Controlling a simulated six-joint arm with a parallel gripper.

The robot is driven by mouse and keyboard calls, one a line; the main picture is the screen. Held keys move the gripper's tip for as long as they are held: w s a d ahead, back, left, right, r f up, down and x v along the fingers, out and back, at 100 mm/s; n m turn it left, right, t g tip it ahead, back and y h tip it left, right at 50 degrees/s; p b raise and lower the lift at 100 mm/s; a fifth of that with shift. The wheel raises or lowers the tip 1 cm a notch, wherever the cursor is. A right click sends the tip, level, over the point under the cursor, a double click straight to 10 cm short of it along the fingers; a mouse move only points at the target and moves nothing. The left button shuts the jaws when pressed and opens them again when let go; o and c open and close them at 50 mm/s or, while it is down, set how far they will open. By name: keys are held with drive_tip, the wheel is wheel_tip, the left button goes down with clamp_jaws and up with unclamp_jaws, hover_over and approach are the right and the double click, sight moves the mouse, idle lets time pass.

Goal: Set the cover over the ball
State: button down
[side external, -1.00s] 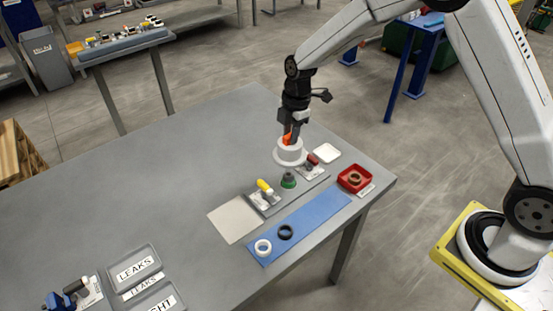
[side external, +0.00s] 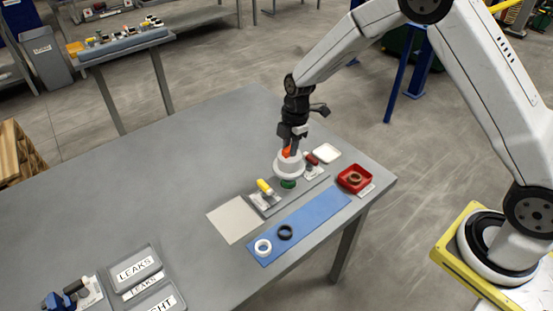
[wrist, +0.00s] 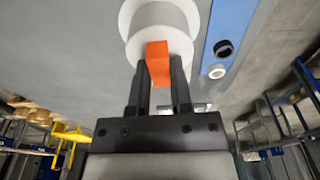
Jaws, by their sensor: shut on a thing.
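The white flanged cover (side external: 288,168) has an orange tab (side external: 287,151) at its top. My gripper (side external: 293,149) is shut on this tab and holds the cover from above. In the wrist view the fingers (wrist: 160,72) stand on both sides of the orange tab (wrist: 158,60), with the round white cover (wrist: 155,18) beyond. The cover is right above a green base (side external: 288,184) on the grey plate, and only the lower part of the base shows. The grey rounded top is hidden by the cover. I cannot tell whether the cover touches it.
A yellow-handled clamp (side external: 265,190) and a red-handled clamp (side external: 312,165) flank the spot closely. A blue mat (side external: 305,222) holds a white ring and a black ring. A red tray (side external: 354,179) and a white dish (side external: 326,153) are to the right.

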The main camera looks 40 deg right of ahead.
drive_tip(key=shift+f, duration=3.05)
drive_tip(key=shift+f, duration=0.3)
drive_tip(key=shift+c, duration=2.2)
unclamp_jaws()
drive_tip(key=shift+r, duration=0.1)
drive_tip(key=shift+r, duration=3.65)
drive_tip(key=shift+r, duration=0.1)
